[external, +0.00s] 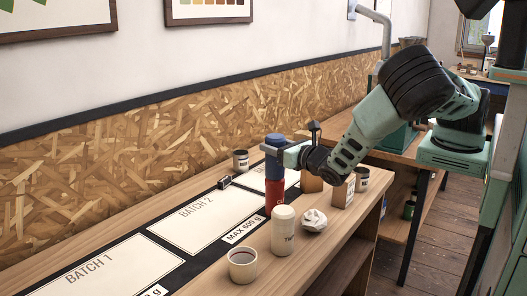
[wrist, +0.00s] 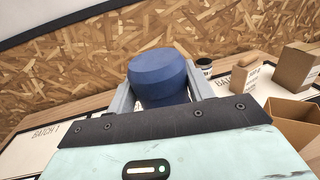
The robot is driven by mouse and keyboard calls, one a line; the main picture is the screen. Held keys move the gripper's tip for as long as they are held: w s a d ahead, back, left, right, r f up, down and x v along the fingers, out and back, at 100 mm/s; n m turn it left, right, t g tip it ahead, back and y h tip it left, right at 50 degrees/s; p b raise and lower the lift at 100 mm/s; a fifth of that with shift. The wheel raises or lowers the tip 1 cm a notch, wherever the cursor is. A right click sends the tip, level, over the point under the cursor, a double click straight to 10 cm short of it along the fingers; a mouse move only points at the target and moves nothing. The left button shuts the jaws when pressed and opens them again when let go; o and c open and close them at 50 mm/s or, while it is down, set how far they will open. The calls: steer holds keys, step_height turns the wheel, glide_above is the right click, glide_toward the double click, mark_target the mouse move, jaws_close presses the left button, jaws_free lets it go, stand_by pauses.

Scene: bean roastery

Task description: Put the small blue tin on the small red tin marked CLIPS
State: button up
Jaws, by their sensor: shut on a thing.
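The small blue tin (external: 275,140) is upright between the jaws of my gripper (external: 274,150), which is shut on it. In the wrist view the blue tin (wrist: 160,75) fills the space between the two grey fingers. The small red tin (external: 275,196) stands upright on the bench, with part of a pale marking at its right edge. The blue tin is directly above it in the external view, with no clear gap. I cannot tell whether the blue tin rests fully on it. The red tin is hidden in the wrist view.
Cardboard boxes (external: 343,191) stand to the right. A dark labelled tin (external: 240,160) and a small black object (external: 224,182) lie behind. The BATCH 2 panel (external: 190,222) is clear.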

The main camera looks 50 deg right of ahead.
steer(key=shift+f, duration=0.1)
steer(key=o, duration=1.1)
steer(key=shift+o, duration=0.2)
